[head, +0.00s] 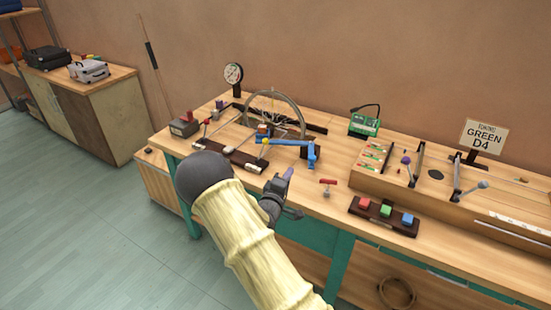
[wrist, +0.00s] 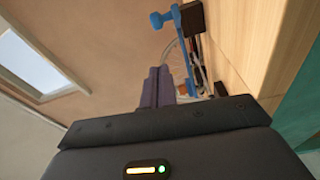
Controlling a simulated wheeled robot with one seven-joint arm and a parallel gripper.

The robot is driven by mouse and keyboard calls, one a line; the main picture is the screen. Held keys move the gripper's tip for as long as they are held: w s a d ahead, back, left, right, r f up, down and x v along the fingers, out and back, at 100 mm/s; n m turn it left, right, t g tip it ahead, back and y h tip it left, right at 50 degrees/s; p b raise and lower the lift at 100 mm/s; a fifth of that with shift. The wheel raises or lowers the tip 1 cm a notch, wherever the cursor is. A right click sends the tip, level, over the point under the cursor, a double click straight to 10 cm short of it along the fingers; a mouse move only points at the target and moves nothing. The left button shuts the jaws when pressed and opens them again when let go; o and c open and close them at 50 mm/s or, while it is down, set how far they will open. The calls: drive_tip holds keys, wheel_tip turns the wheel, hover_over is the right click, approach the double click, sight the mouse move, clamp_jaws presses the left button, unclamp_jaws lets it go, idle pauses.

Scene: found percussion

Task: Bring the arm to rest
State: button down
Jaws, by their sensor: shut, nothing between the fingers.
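My gripper (head: 288,175) is in front of the workbench (head: 315,210) in the head view, near its front edge, with purple-grey fingers pointing up and away. The fingers also show in the wrist view (wrist: 158,86), side by side and shut with nothing between them. My arm, in a pale yellow sleeve, reaches up from the bottom of the head view. A blue clamp-like piece (head: 311,152) stands on the bench just beyond the gripper, apart from it in the head view. It also shows in the wrist view (wrist: 188,45), above and right of the fingers.
A spoked wheel (head: 272,95) stands on the bench behind. A red-handled piece (head: 328,183) and a block with red, green and blue buttons (head: 384,211) lie right of the gripper. A sign reading GREEN D4 (head: 483,136) stands at right. The floor at left (head: 80,220) is clear.

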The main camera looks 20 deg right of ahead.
drive_tip(key=shift+s+f+m+g+y, duration=0.3)
drive_tip(key=shift+m+g+y, duration=0.3)
drive_tip(key=shift+m+y, duration=0.25)
drive_tip(key=s+a+r+m+g+y, duration=0.2)
drive_tip(key=s+a+g+y, duration=0.15)
drive_tip(key=s, duration=0.55)
drive_tip(key=s+a+r+m+g+y, duration=0.2)
drive_tip(key=s+a+g+y, duration=0.15)
drive_tip(key=s, duration=0.65)
drive_tip(key=s+a+r+m+g+y, duration=0.2)
drive_tip(key=s+a+m+g+y, duration=0.15)
drive_tip(key=s, duration=0.55)
drive_tip(key=w+p+v, duration=0.2)
drive_tip(key=p+v, duration=1.2)
drive_tip(key=p, duration=0.1)
drive_tip(key=shift+w+a+r+n, duration=0.3)
drive_tip(key=shift+w+n, duration=0.1)
drive_tip(key=shift+w, duration=0.2)
